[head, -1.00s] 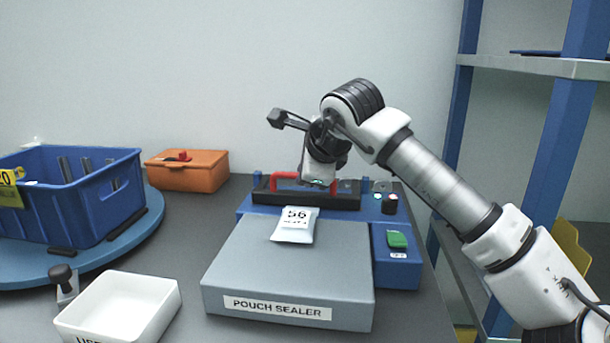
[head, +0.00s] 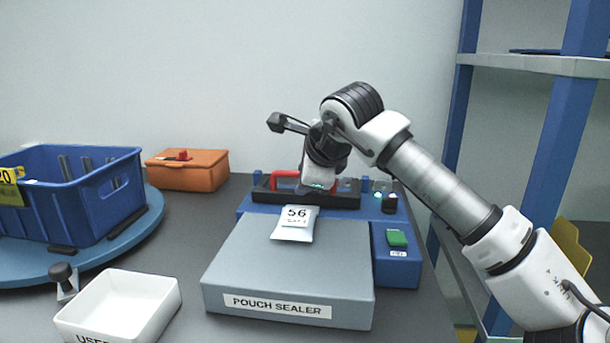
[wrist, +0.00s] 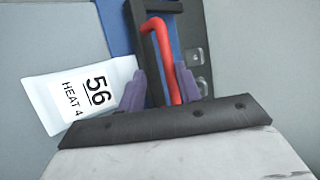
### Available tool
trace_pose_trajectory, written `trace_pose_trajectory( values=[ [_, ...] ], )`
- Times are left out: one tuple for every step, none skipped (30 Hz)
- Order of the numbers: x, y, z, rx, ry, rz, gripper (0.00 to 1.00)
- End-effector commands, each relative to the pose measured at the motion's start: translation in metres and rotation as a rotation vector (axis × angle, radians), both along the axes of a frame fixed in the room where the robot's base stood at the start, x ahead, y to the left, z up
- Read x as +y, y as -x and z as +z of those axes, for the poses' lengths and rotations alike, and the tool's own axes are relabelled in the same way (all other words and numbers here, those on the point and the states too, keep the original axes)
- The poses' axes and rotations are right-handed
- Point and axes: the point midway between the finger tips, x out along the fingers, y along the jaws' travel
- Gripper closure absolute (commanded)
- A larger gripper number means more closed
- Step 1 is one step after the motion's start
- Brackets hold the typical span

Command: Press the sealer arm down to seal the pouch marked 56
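The pouch marked 56 (head: 293,226) is pale and lies on the grey top of the pouch sealer (head: 270,309), its far end at the black sealer arm (head: 330,199). In the wrist view the pouch (wrist: 65,100) reads 56 and HEAT 4. The sealer arm lies low and level across the back of the sealer, with a red handle (head: 284,176) on it. The fingertips' contact is hidden.
A green button (head: 397,239) and a small lit lamp (head: 390,196) sit on the sealer's right side. A white bin (head: 150,310), a blue crate (head: 100,215) on a round blue turntable (head: 150,229) and an orange box (head: 190,175) are left. A blue-posted shelf (head: 550,150) stands right.

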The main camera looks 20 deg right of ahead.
Motion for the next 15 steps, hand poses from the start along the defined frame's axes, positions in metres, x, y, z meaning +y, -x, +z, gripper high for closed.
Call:
trace_pose_trajectory(
  values=[
    [0.0,0.0,0.001,-0.001,0.0,0.0,0.66],
    [0.0,0.0,0.001,-0.002,0.0,-0.001,0.66],
    [0.0,0.0,0.001,-0.003,0.0,0.0,0.66],
    [0.0,0.0,0.002,-0.003,0.0,0.0,0.66],
    [0.0,0.0,0.002,-0.004,0.0,-0.001,0.66],
    [-0.001,0.002,0.004,-0.004,0.001,-0.001,0.66],
    [-0.001,0.003,0.006,-0.005,0.001,-0.001,0.66],
    [-0.001,0.005,0.008,-0.006,0.001,-0.002,0.66],
    [-0.002,0.008,0.012,-0.006,0.0,-0.001,0.66],
    [-0.002,0.012,0.015,-0.007,0.0,-0.001,0.66],
    [-0.003,0.015,0.018,-0.007,0.001,-0.002,0.66],
    [-0.004,0.021,0.024,-0.006,0.002,-0.003,0.66],
    [-0.005,0.026,0.029,-0.006,0.002,-0.003,0.66],
    [-0.006,0.031,0.033,-0.006,0.002,-0.003,0.66],
    [-0.007,0.038,0.04,-0.007,0.002,-0.003,0.66]
  ],
)
